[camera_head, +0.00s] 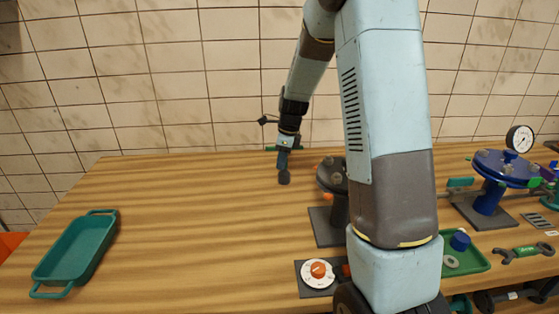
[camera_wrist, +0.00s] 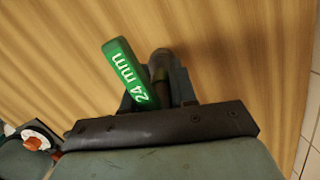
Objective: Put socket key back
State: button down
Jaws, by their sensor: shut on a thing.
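The socket key (camera_head: 284,174) is held in my gripper (camera_head: 284,149) above the back middle of the wooden table. Its dark socket end points down in the head view; I cannot tell whether it touches the table. In the wrist view, the key's green handle (camera_wrist: 130,72) reads "24 mm", and a dark rounded part (camera_wrist: 162,66) shows beside it. My gripper (camera_wrist: 160,95) is shut on the key; the fingers partly hide it.
A teal tray (camera_head: 75,250) stands empty at the left. A dark flanged stand (camera_head: 323,228) is partly behind my arm. An orange dial (camera_head: 318,269) sits at the front. At the right are a blue flange (camera_head: 487,203), green tray (camera_head: 480,262) and wrench (camera_head: 524,251). The left-middle table is clear.

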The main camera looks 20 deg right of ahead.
jog(key=c, duration=0.9)
grip_release()
jog(key=r, duration=0.4)
jog(key=d+r, duration=0.1)
jog(key=r, duration=0.3)
jog(key=s+r, duration=0.1)
jog(key=r, duration=0.3)
jog(key=shift+s+d, duration=0.1)
jog(key=shift+d, duration=0.25)
jog(key=s+r+n+t, duration=0.1)
jog(key=s+r+n, duration=0.45)
jog(key=s, duration=0.25)
jog(key=s+r+n+t, duration=0.1)
jog(key=s+r+n, duration=0.3)
jog(key=s+n, duration=0.3)
jog(key=s+a+n+t+h, duration=0.1)
jog(key=s+a+n+t, duration=0.1)
jog(key=s+n, duration=0.9)
jog(key=s, duration=0.6)
jog(key=shift+r+t+h, duration=0.3)
jog(key=shift+h, duration=0.1)
